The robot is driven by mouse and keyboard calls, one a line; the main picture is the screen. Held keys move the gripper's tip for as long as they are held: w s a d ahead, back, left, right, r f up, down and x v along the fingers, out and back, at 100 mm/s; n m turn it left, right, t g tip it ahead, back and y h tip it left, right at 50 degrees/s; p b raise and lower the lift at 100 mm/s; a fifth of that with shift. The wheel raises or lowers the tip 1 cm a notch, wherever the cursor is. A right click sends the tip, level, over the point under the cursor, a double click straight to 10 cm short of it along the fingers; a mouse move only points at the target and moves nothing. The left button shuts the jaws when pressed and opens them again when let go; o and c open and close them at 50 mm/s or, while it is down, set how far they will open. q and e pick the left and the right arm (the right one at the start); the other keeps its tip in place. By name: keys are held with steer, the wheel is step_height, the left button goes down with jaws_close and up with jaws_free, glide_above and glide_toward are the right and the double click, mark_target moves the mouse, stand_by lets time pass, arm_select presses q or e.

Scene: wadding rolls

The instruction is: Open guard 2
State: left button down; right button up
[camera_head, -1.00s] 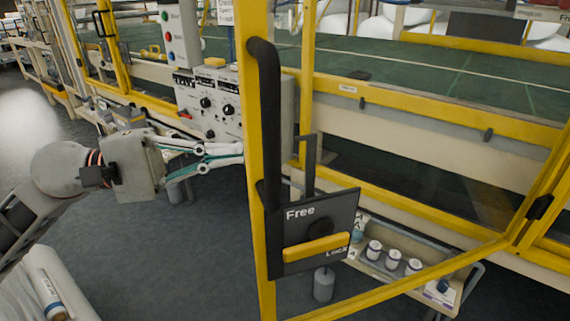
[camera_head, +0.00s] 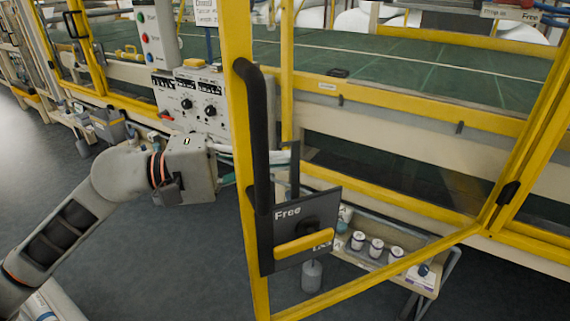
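The guard (camera_head: 239,130) in front of me has a yellow frame and a long black handle (camera_head: 259,135). It stands swung out from the machine at an angle, its lower bar crossing above the floor. I cannot read a guard number on it. A dark latch plate marked "Free" (camera_head: 295,228) carries a yellow lever (camera_head: 304,243), tilted slightly up to the right. My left gripper (camera_head: 228,165) is left of the guard's upright, with its fingers reaching behind it. The fingertips are mostly hidden, so contact and opening are unclear. My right gripper is not in view.
A control box with knobs (camera_head: 192,100) is behind my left gripper. A low tray (camera_head: 415,272) with several white containers stands behind the guard. The yellow-framed machine with a green bed (camera_head: 430,75) fills the back. Dark floor (camera_head: 165,265) is clear at lower left.

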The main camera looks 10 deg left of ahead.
mark_target(286, 171)
arm_select(q)
steer(key=shift+s+d+r+p, duration=0.1)
steer(key=shift+s+d+p, duration=0.15)
steer(key=shift+s, duration=0.3)
steer(key=shift+s+d+r+p, duration=0.1)
steer(key=shift+s+d, duration=0.1)
steer(key=shift+s, duration=0.35)
steer(key=shift+s+d+f, duration=0.2)
steer(key=shift+d, duration=0.05)
